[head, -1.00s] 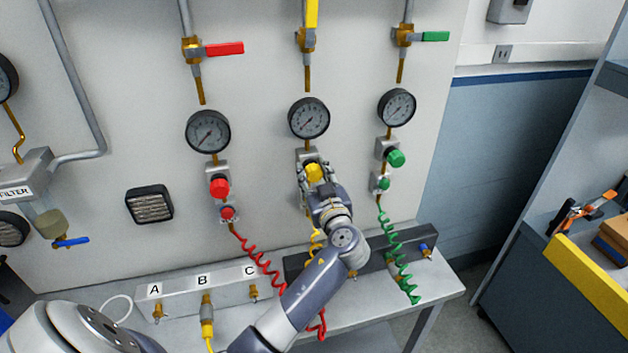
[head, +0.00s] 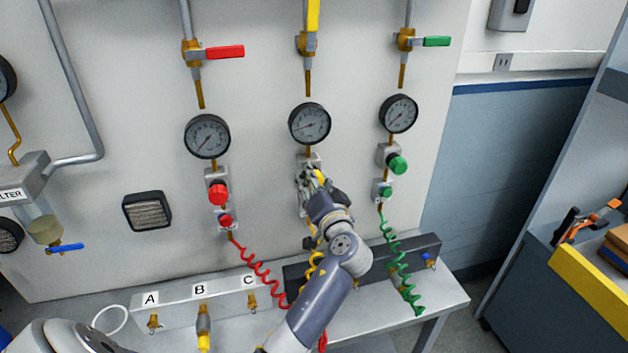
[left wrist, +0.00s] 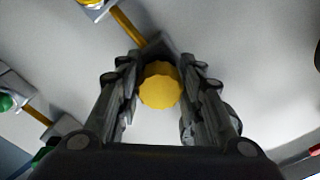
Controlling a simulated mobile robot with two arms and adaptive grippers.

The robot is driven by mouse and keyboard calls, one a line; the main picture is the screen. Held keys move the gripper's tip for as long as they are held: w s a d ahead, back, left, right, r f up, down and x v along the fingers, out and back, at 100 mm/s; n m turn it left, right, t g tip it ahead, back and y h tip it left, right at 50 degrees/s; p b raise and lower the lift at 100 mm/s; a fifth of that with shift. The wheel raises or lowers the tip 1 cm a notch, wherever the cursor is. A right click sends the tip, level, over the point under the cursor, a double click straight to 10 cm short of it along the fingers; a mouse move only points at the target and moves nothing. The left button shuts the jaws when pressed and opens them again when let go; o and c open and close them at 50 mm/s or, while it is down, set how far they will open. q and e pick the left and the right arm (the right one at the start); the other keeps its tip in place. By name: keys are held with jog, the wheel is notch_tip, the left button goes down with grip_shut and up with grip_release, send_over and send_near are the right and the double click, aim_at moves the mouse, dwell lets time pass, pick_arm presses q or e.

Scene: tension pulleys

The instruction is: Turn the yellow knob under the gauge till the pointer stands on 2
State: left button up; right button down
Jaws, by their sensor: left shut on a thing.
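The yellow knob (left wrist: 160,87) sits between the two fingers of my left gripper (left wrist: 161,92) in the left wrist view, with a finger on each side. In the head view my left gripper (head: 314,182) covers most of the knob; a little yellow shows (head: 319,175). The gripper is shut on the knob. The gauge (head: 310,123) is right above it on the white panel. Its pointer points to the lower left of the dial; the numbers are too small to read. My right gripper is not in view.
A red knob (head: 218,193) and a green knob (head: 397,165) stand on either side under their own gauges. A yellow coiled hose (head: 315,268) hangs below the gripper. A bench with a block marked A, B, C (head: 174,304) stands below the panel.

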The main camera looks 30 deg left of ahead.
pick_arm(q)
jog(key=shift+m, duration=0.6)
jog(key=o, duration=1.1)
jog(key=v, duration=1.2)
